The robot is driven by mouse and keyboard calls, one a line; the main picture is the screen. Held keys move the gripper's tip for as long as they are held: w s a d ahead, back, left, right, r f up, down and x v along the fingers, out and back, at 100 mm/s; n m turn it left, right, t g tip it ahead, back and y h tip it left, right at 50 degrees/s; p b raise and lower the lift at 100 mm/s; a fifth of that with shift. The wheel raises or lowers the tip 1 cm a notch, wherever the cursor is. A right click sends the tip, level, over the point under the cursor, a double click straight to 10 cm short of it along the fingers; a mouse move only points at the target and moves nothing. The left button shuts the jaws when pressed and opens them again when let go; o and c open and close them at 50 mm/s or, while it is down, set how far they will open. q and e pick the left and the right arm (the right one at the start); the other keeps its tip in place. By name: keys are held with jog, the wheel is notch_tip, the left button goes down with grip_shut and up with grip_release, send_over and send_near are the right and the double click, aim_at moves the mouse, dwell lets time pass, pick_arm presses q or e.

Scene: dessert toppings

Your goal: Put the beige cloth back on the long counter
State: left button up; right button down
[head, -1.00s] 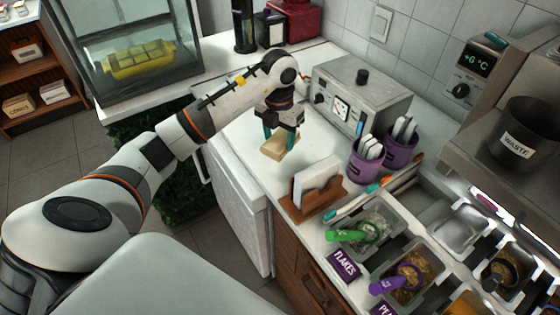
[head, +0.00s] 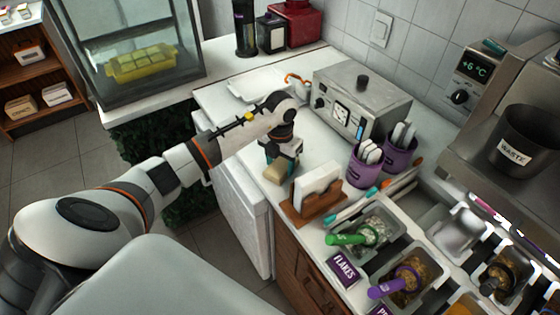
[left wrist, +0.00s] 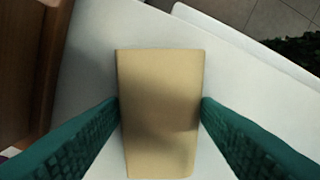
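The beige cloth (head: 277,173) is a small folded block between the teal fingers of my left gripper (head: 281,163). In the left wrist view, the cloth (left wrist: 160,110) fills the gap and both fingers of the left gripper (left wrist: 160,103) touch its sides. The cloth is over the white top of the long counter (head: 241,150), close to its front edge and left of the napkin holder. I cannot tell whether its underside touches the counter. My right gripper is in neither view.
A wooden napkin holder (head: 315,197) stands just right of the cloth. Behind are purple cups (head: 397,150) of utensils and a grey control box (head: 360,100). A white tray (head: 258,85) lies behind my arm. Topping bins with a green scoop (head: 346,239) are front right.

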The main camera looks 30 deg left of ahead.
aim_at(280, 165)
pick_arm(q)
jog(key=o, duration=0.4)
jog(key=shift+r, duration=0.1)
notch_tip(280, 165, up, 12)
jog(key=shift+r+b, duration=0.1)
jog(key=shift+b, duration=1)
